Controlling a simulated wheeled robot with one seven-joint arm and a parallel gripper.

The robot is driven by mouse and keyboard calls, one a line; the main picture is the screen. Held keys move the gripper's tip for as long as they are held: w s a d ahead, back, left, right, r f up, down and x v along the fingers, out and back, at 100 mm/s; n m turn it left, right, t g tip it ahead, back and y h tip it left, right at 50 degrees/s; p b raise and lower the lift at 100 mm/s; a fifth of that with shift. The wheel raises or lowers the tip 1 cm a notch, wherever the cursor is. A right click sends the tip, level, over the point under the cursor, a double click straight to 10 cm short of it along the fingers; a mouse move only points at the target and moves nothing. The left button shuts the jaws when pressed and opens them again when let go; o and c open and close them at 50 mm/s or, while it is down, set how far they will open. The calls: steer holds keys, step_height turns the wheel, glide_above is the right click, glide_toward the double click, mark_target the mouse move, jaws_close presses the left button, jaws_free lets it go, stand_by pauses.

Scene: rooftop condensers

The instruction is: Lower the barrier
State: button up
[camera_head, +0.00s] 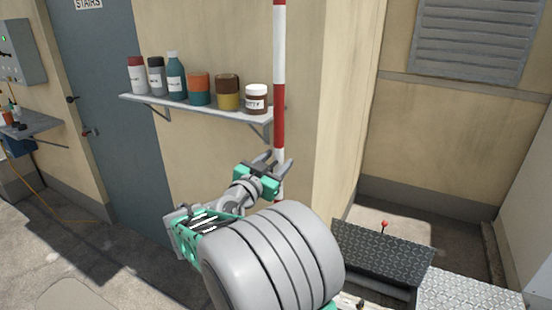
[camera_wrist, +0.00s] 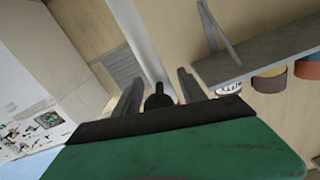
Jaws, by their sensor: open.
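The barrier is a red-and-white striped pole (camera_head: 279,50) standing upright in front of the wall. My gripper (camera_head: 274,162) is at the pole's lower visible part, its two fingers apart. In the wrist view the pale pole (camera_wrist: 136,35) runs down toward the gap between the open fingers (camera_wrist: 158,80). A dark rounded piece shows in that gap; I cannot tell what it belongs to. I cannot tell whether a finger touches the pole. My arm hides the pole's lower end and mount.
A wall shelf (camera_head: 200,106) with several jars and cans is close left of the pole. A grey door (camera_head: 105,110) is farther left. Dark tread-plate covers (camera_head: 383,255) and a red-knobbed lever (camera_head: 384,224) are at lower right. A wall corner stands just right of the pole.

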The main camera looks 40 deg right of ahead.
steer(key=shift+c, duration=0.2)
steer(key=shift+d, duration=0.1)
jaws_close()
stand_by(1.2)
